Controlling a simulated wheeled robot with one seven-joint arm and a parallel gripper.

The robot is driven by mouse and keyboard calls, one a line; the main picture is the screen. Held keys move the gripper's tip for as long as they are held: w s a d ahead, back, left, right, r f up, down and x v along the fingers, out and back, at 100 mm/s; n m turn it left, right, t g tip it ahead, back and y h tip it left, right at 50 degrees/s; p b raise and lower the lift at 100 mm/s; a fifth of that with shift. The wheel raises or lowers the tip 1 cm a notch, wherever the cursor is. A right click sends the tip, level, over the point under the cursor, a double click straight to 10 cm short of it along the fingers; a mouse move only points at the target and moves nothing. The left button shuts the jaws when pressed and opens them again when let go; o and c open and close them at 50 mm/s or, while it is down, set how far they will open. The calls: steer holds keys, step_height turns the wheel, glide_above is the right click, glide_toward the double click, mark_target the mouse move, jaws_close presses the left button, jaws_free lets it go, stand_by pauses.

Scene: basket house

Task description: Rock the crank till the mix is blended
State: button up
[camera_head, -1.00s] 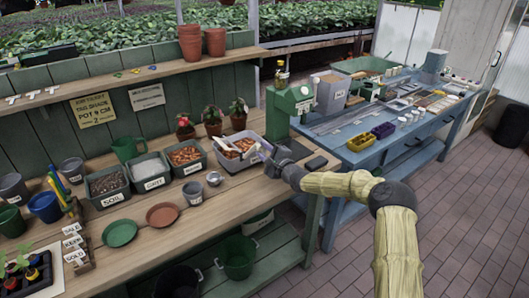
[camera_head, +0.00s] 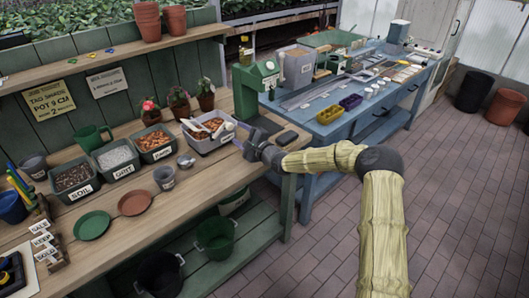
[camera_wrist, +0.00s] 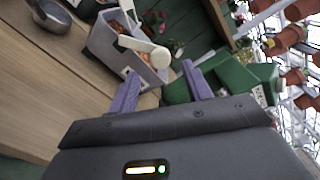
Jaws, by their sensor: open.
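The mixing tub (camera_head: 207,146), grey with a front label, stands at the back right of the wooden bench and holds orange-brown chips (camera_head: 212,124). A pale crank (camera_head: 192,125) lies across its top; in the wrist view the crank (camera_wrist: 136,42) is a bar with a round knob at its near end. My gripper (camera_head: 242,139) is just right of the tub, with the arm reaching in from the right. In the wrist view my gripper's (camera_wrist: 160,70) two purple fingers are spread, pointing toward the tub (camera_wrist: 103,40) and knob. Nothing is between them.
Labelled bins of soil (camera_head: 76,192), grit (camera_head: 118,172) and chips (camera_head: 154,155) stand left of the tub. A metal cup (camera_head: 164,178) is in front. A green machine (camera_head: 255,92) stands close behind my gripper. Potted plants (camera_head: 178,103) line the back.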

steer(key=b+v, duration=0.1)
steer(key=v, duration=1.2)
steer(key=shift+d, duration=0.1)
steer(key=s+d+f+n+g+h, duration=0.4)
steer(key=s+f+n+g+h, duration=0.25)
steer(key=s+f+n, duration=0.35)
steer(key=s+d+r+n+g+h, duration=0.1)
steer(key=s+d+r+h, duration=0.1)
steer(key=s, duration=0.5)
steer(key=s+d+r+n+g+h, duration=0.1)
steer(key=s+d+r+n, duration=0.1)
steer(key=s+d, duration=0.3)
steer(key=s+d+r+n+g+h, duration=0.1)
steer(key=s+d+r, duration=0.3)
steer(key=s, duration=0.6)
steer(key=shift+r+n+g+h, duration=0.25)
steer(key=shift+g+h, duration=0.3)
steer(key=shift+h, duration=0.3)
steer(key=shift+s+d, duration=0.1)
steer(key=shift+d, duration=0.05)
steer(key=shift+c, duration=0.4)
